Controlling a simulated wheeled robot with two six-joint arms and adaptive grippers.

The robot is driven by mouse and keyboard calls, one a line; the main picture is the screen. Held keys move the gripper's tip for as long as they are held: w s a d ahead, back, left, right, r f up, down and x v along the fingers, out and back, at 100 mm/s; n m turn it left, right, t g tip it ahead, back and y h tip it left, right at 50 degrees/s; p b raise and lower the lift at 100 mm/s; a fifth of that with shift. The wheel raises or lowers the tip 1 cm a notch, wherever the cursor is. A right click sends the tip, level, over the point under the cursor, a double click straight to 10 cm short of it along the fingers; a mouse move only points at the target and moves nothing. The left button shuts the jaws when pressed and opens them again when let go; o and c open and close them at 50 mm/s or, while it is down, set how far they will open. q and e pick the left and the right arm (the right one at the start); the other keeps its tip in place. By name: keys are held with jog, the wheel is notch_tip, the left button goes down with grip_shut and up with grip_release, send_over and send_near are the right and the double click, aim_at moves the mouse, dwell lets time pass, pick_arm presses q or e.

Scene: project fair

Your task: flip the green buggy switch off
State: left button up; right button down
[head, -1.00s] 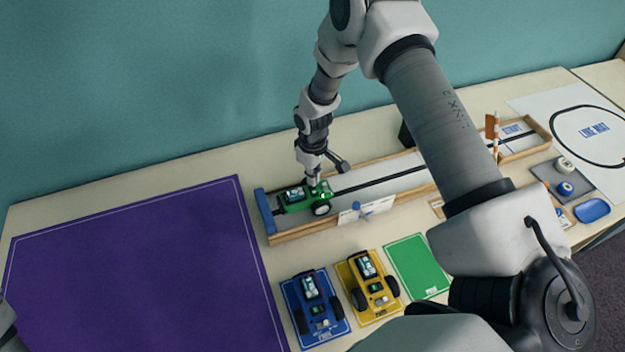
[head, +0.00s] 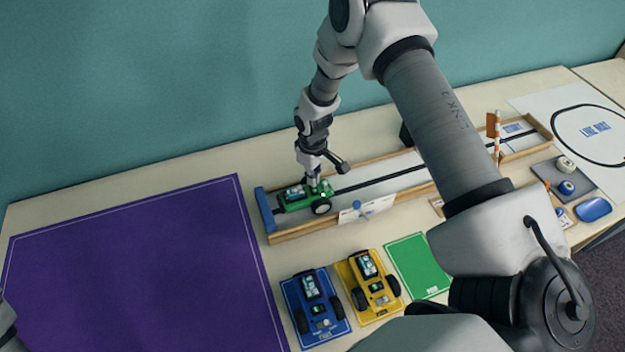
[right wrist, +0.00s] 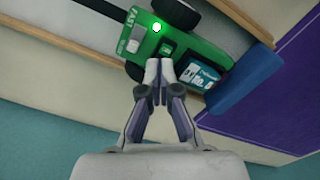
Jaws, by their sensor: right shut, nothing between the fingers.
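The green buggy (head: 295,205) stands at the left end of the wooden-edged track, beside its blue end block. My right gripper (head: 313,183) is over the buggy's right part. In the right wrist view the fingertips (right wrist: 160,64) are together and empty, right at a small raised dark-green piece (right wrist: 167,47) on the buggy top. This looks like the switch, but its position is hard to read; I cannot tell if the tips touch it. A round lamp (right wrist: 156,28) beside it glows green-white. Only a sliver of my left arm shows at the head view's left edge.
The track (head: 385,182) has a black line and a white sign (head: 366,210) at its front edge. Blue (head: 315,309) and yellow (head: 368,287) buggies stand in front, beside a green card (head: 417,264). A purple mat (head: 140,270) covers the left.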

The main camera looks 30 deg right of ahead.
jog(key=shift+f+b, duration=0.5)
jog(key=shift+f, duration=0.3)
jog(key=shift+r+p, duration=0.85)
jog(key=shift+r, duration=0.1)
notch_tip(320, 180, up, 3)
jog(key=shift+f+p, duration=0.2)
jog(key=shift+p, duration=0.75)
notch_tip(320, 180, up, 3)
jog(key=shift+f+p, duration=0.2)
jog(key=shift+p, duration=0.85)
jog(key=shift+f, duration=0.1)
